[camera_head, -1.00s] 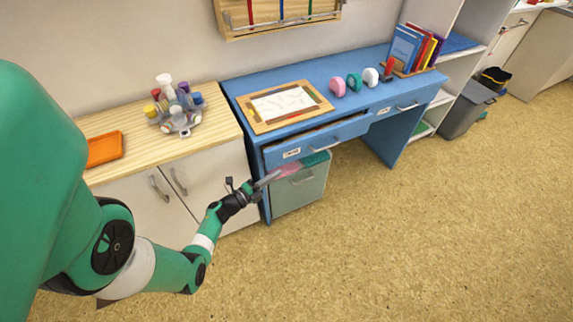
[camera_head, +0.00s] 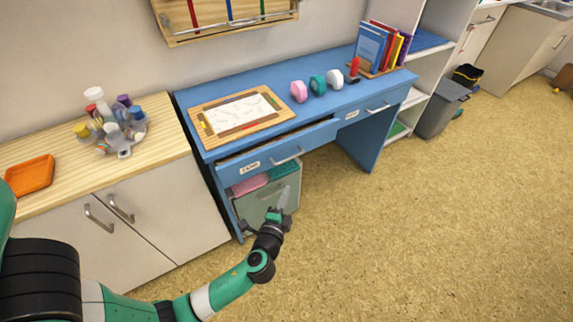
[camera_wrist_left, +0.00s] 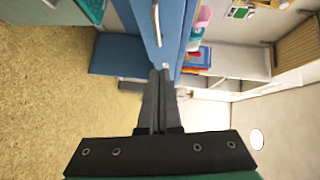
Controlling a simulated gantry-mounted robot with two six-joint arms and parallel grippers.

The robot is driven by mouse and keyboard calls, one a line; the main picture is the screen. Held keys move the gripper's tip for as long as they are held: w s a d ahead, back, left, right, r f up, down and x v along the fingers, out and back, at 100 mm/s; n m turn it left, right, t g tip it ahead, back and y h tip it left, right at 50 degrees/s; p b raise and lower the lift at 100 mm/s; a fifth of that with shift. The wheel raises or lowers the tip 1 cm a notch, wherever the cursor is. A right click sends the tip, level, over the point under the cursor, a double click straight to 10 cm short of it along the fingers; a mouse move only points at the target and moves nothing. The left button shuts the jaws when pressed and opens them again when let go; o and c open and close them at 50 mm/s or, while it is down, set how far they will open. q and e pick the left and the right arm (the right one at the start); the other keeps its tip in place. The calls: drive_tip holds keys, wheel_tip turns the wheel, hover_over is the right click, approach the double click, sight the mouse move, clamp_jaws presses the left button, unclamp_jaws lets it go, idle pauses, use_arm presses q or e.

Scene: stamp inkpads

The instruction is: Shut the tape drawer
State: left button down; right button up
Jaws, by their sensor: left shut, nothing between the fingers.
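The blue desk (camera_head: 225,88) has two labelled drawers; the label print is too small to read. The left drawer (camera_head: 270,155) stands slightly out, with a dark gap along its top edge and a silver handle (camera_head: 287,156). The right drawer (camera_head: 362,111) looks shut. My right gripper is out of view.
A wooden cabinet (camera_head: 165,148) is to the left. The desktop holds a framed board (camera_head: 203,125), tape-like dispensers (camera_head: 299,92) and books (camera_head: 370,47). Floor in front is clear.

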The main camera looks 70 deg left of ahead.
use_arm(q)
drive_tip(key=w+a+f+b, duration=0.2)
drive_tip(key=w+a+b, duration=0.2)
drive_tip(key=a, duration=0.7)
drive_tip(key=shift+w, duration=0.55)
drive_tip(key=shift+f, duration=0.1)
